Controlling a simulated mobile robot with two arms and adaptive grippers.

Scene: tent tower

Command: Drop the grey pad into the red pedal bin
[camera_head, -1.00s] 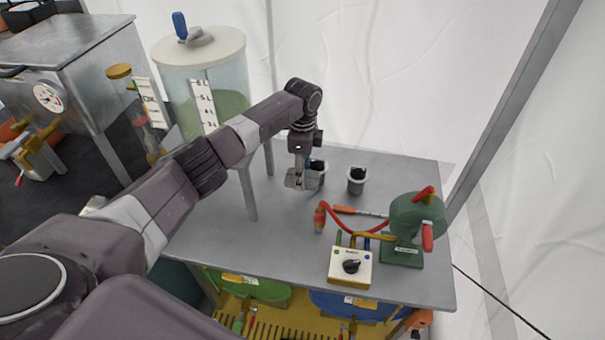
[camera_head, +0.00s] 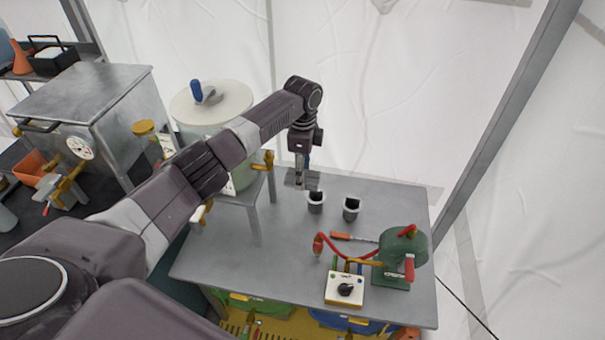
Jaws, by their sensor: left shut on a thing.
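My left gripper (camera_head: 303,172) points down over the back left part of the grey table and is shut on a flat grey pad (camera_head: 296,181). The pad looks held clear of the tabletop, just behind and left of a small grey cup. The fingertips are small and partly hidden by the pad. The red pedal bin is not in view. My right gripper is not in view.
A lidded tank (camera_head: 211,103) and a metal cabinet (camera_head: 85,90) stand left. A tent pole rises at right.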

